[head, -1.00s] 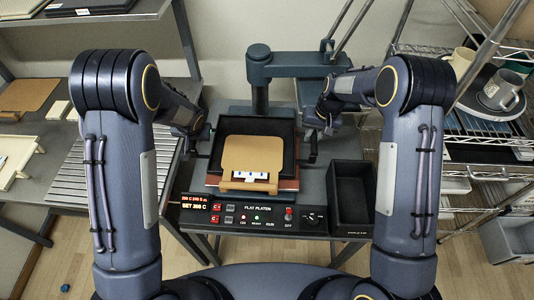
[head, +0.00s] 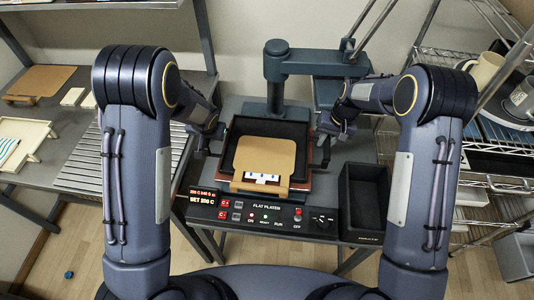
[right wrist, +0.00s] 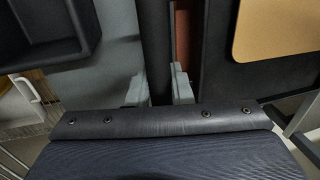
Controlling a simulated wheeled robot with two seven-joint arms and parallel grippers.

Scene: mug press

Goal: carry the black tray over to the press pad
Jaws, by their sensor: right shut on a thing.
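The black tray (head: 295,131) is at the press in the head view, in front of the column. A tan board (head: 262,158) with a small white blue-marked piece (head: 262,177) appears within its outline. A reddish-brown layer (head: 301,186), perhaps the press pad, shows at the front right edge; I cannot tell whether the tray touches it. My right gripper (head: 327,143) is at the tray's right side. In the right wrist view its fingers (right wrist: 160,88) are shut on a dark bar at the tray's side. My left gripper (head: 215,138) is at the left side, its jaws unclear.
The press column and arm (head: 282,75) stand behind the tray. A control panel (head: 262,214) runs along the front. An empty black bin (head: 366,198) is at the right. A slatted table (head: 125,160) is at left, a wire rack with mugs (head: 484,72) at right.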

